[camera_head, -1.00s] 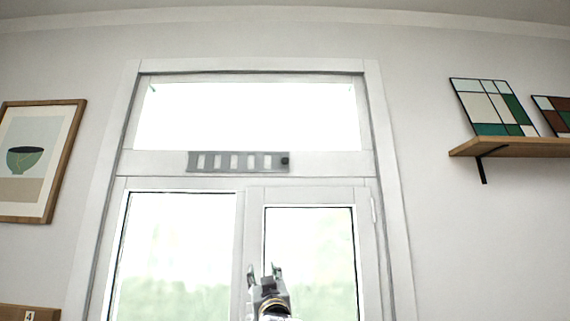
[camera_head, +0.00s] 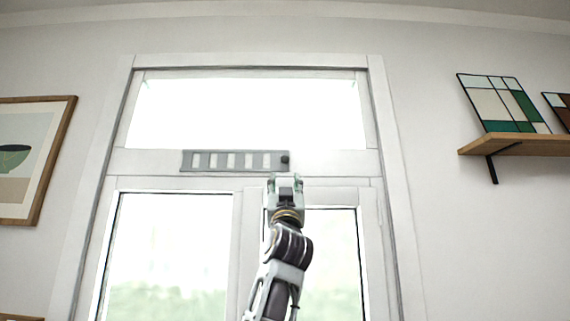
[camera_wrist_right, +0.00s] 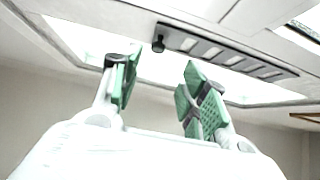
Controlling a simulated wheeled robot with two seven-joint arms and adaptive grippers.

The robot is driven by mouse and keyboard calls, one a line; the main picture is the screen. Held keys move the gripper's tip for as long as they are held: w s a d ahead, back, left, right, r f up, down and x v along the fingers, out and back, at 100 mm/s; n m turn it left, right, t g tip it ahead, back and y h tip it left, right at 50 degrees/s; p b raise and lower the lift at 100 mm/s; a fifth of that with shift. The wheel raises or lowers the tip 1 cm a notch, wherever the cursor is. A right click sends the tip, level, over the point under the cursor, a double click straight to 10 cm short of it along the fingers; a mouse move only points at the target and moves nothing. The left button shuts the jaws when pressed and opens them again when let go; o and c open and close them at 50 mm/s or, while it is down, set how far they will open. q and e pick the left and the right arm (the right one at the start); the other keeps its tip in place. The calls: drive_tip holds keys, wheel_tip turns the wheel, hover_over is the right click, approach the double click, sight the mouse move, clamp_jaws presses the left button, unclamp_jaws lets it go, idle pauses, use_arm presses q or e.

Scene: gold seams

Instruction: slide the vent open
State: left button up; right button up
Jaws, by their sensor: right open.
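The vent (camera_head: 236,153) is a grey slotted strip on the white crossbar of the window frame, below the upper pane. A dark round knob (camera_head: 285,160) sits at its right end in the head view. In the right wrist view the vent (camera_wrist_right: 225,52) runs across the upper right, and the knob (camera_wrist_right: 158,44) shows beyond the fingers, between them in the picture. My right gripper (camera_head: 285,178) is open and empty, just below the knob and apart from it; its green-padded fingers (camera_wrist_right: 155,85) are spread in the wrist view. My left gripper is not in view.
The window frame (camera_head: 376,120) surrounds bright panes. A wooden shelf (camera_head: 520,144) with geometric pictures is on the right wall. A framed bowl picture (camera_head: 40,200) hangs on the left wall. The space around the vent is clear.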

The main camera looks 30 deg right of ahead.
drive_tip(key=shift+s+r, duration=0.25)
drive_tip(key=shift+r, duration=0.05)
drive_tip(key=shift+a, duration=0.1)
drive_tip(key=shift+w+r, duration=0.15)
drive_tip(key=shift+w, duration=0.05)
drive_tip(key=p, duration=0.6)
approach(285, 160)
drive_tip(key=shift+x, duration=2)
drive_tip(key=shift+p+x, duration=2.2)
drive_tip(key=shift+x, duration=0.65)
clamp_jaws()
